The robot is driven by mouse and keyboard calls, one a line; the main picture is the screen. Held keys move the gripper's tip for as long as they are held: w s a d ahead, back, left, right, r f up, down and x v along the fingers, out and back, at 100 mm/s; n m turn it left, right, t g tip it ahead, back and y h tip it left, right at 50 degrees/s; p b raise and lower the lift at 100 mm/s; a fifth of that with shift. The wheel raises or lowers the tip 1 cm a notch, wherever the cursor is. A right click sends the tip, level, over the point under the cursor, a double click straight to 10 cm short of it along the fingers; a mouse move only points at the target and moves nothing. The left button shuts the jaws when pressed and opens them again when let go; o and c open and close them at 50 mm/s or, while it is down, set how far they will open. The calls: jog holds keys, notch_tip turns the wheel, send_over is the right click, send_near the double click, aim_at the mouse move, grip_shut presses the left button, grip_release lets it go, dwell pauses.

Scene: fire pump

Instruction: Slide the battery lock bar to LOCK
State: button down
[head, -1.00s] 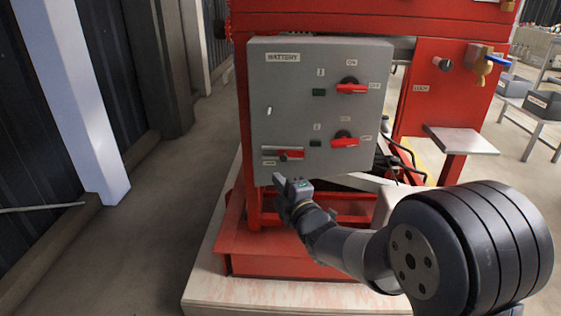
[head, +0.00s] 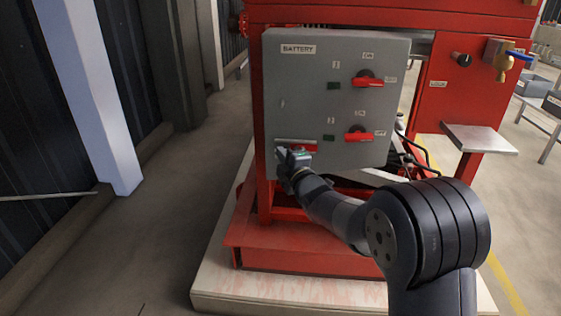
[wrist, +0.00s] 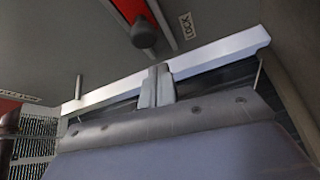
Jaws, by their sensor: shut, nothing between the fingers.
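The battery lock bar (head: 303,147) is a red bar in a pale slot, low on the grey battery box. My gripper (head: 283,151) is shut and empty in front of the slot's left part, hiding some of it. In the wrist view the bar's red face (wrist: 130,9) shows at the top with a dark round knob (wrist: 143,32). A LOCK label (wrist: 186,25) sits to the right of the knob. My gripper's closed fingertips (wrist: 158,72) are below the knob, with a visible gap between them. Whether they touch the box is unclear.
Two red rotary handles (head: 367,82) (head: 358,136) stick out of the box on the right. A small metal shelf (head: 481,138) and a brass tap (head: 503,66) are farther right. The floor (head: 185,225) to the left is clear.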

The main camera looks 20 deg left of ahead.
jog(key=shift+w+d+f, duration=0.1)
jog(key=shift+w+d, duration=0.1)
jog(key=shift+d, duration=0.35)
jog(key=shift+w+d+f, duration=0.1)
jog(key=shift+w+d, duration=0.1)
jog(key=shift+d, duration=0.3)
jog(key=w+d+b, duration=0.1)
jog(key=d, duration=0.5)
jog(key=shift+w, duration=0.2)
jog(key=s+a+b, duration=0.2)
jog(key=a, duration=0.1)
jog(key=p+v, duration=0.1)
jog(key=v, duration=0.8)
jog(key=shift+s+r, duration=0.15)
jog(key=shift+r, duration=0.2)
